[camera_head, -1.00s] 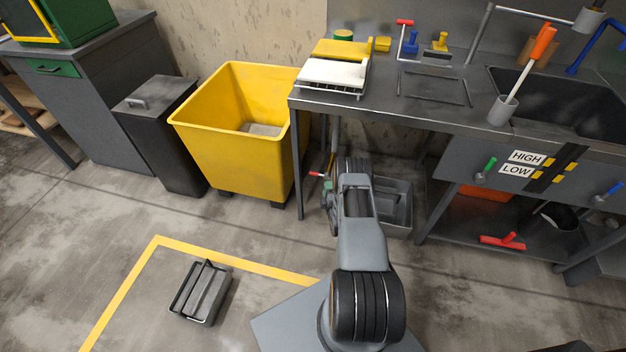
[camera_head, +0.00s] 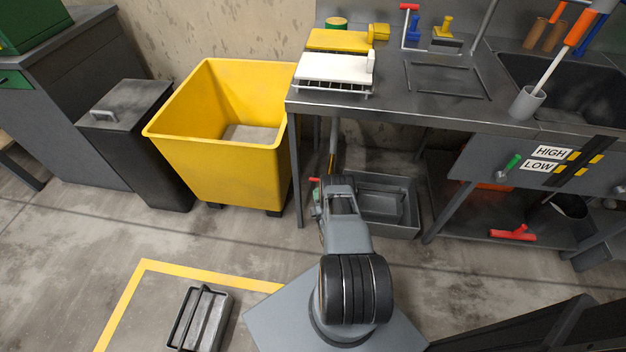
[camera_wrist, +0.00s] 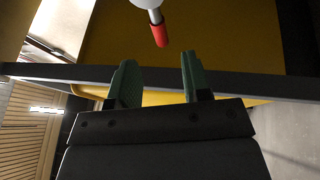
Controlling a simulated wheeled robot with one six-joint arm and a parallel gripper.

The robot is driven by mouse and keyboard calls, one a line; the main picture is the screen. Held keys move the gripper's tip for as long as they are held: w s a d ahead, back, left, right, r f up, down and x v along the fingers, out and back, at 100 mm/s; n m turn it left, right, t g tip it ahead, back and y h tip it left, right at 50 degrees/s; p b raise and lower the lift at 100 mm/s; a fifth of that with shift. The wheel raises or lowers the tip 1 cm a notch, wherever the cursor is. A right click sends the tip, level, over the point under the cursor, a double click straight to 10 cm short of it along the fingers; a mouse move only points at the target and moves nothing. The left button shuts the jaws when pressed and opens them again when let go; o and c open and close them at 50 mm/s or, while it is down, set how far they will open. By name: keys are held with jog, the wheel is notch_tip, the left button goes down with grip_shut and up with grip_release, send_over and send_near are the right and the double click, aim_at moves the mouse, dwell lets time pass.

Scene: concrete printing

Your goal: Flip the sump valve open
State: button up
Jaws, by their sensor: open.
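The sump valve's lever shows in the wrist view as a red grip (camera_wrist: 160,34) on a short light stem, with part of a pale round hub at the top edge. In the head view a small red handle (camera_head: 314,180) shows beside the bench's front left leg, near the end of my arm. My gripper (camera_wrist: 157,72) is open, with its two green fingers apart. The red grip lies just beyond the fingertips, roughly in line with the gap and not between them. In the head view my arm hides most of the gripper and the valve body.
A yellow bin (camera_head: 220,145) stands left of the bench. A grey tub (camera_head: 385,222) lies on the floor under the bench (camera_head: 400,118), right of my arm. A dark lidded bin (camera_head: 140,150) stands farther left. A grey tray (camera_head: 205,318) lies on the floor inside yellow lines.

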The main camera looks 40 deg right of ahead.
aim_at(314, 179)
jog(key=b+x, duration=0.1)
jog(key=x, duration=0.7)
jog(key=shift+c, duration=0.4)
grip_shut()
jog(key=shift+b, duration=0.3)
